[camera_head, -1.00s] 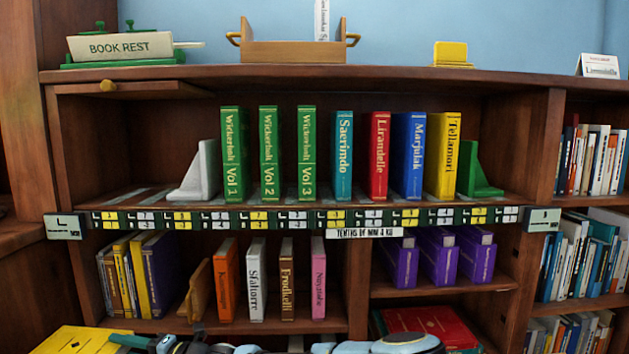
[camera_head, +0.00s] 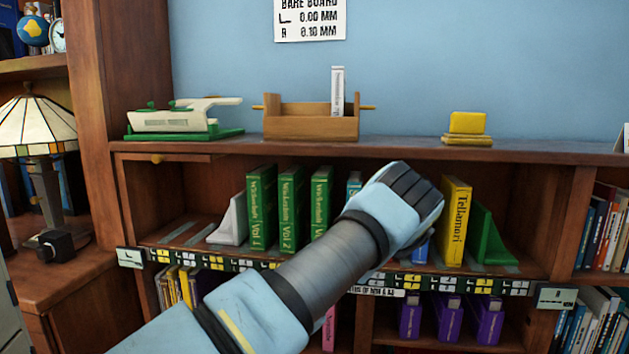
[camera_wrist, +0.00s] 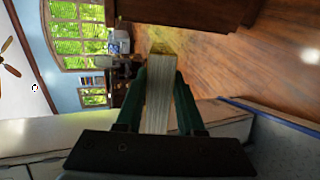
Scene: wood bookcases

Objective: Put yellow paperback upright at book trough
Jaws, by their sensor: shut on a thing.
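My gripper (camera_wrist: 160,73) shows in the wrist view, its two dark green fingers shut on a book, the yellow paperback (camera_wrist: 160,100). Its pale page edges face the camera, with a strip of yellow at the far end; most of its cover is hidden. The gripper and held book are not visible in the head view. The book trough (camera_head: 285,128) is a wooden tray with side handles on top of the bookcase. A white book (camera_head: 338,90) stands upright in its right part; the trough's left part looks empty.
My arm crosses in front of the shelf and hides several books. Green volumes (camera_head: 290,207) and a yellow book (camera_head: 454,222) stand on the shelf below. A lamp (camera_head: 38,130) stands left.

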